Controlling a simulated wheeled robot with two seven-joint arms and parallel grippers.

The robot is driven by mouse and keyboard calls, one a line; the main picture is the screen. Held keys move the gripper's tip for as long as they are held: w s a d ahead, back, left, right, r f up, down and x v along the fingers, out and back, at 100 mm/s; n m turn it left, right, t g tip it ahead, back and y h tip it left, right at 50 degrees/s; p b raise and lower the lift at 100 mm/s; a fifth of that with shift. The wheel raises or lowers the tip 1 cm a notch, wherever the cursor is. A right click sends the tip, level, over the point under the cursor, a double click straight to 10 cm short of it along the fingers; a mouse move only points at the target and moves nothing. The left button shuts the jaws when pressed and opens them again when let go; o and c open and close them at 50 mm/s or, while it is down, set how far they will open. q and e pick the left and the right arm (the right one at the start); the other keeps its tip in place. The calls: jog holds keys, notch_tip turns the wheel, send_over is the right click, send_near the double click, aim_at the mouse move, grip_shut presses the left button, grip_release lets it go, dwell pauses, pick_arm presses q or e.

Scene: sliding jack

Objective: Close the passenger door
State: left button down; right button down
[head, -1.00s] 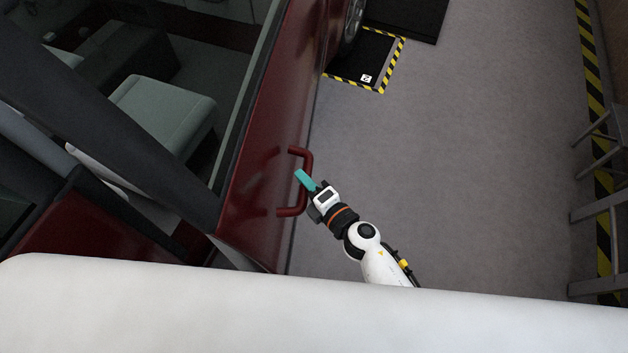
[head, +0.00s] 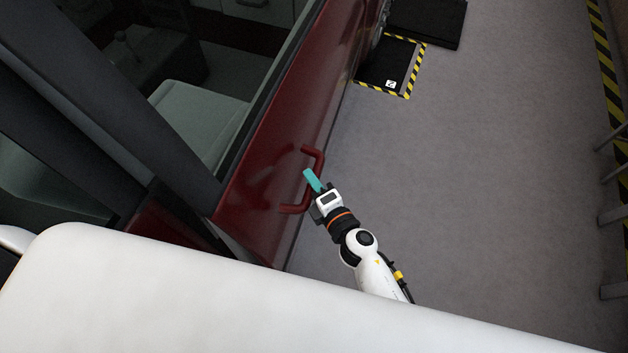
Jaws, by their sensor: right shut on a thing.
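The dark red passenger door (head: 268,170) runs up the middle of the head view, with its window frame on its left side. A red bar handle (head: 318,160) stands out from its outer face. My right gripper (head: 313,181) has teal fingertips and is shut on the handle at its middle part. The door's near edge shows beside the dark car pillar (head: 165,150); how wide the gap there is, I cannot tell. My left gripper is not in view.
A grey seat (head: 200,118) shows through the window. Open grey floor (head: 470,190) lies right of the door. A dark mat with yellow-black edging (head: 395,68) lies at the top. Metal stool or rack legs (head: 613,215) stand at the right edge.

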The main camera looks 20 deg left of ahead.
jog(key=c, duration=1.3)
grip_release()
jog(key=shift+d, duration=0.1)
jog(key=shift+v, duration=5.95)
